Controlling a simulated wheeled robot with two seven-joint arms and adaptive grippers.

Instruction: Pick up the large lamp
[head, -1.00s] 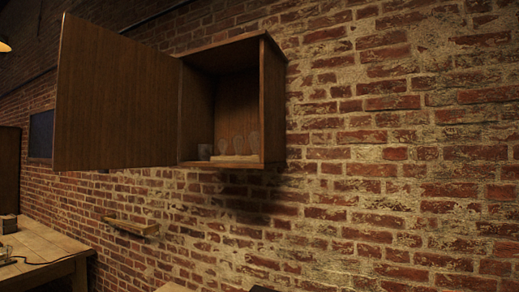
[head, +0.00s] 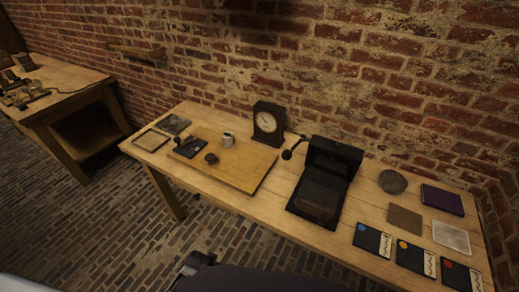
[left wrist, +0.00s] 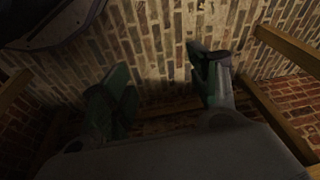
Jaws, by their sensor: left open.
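No large lamp can be made out in the current head view or left wrist view. My left gripper (left wrist: 158,72) shows in the left wrist view with its two dark green fingers spread wide apart. Nothing is held between them; brick surfaces and wooden beams show behind. My right gripper is not in view.
A wooden table (head: 240,208) stands against the brick wall. It bears a wooden board (head: 236,174) with a white cup (head: 228,139), a clock (head: 267,123), a black device (head: 325,180), a round grey disc (head: 392,182) and several cards (head: 415,257). Another table (head: 70,88) stands at left.

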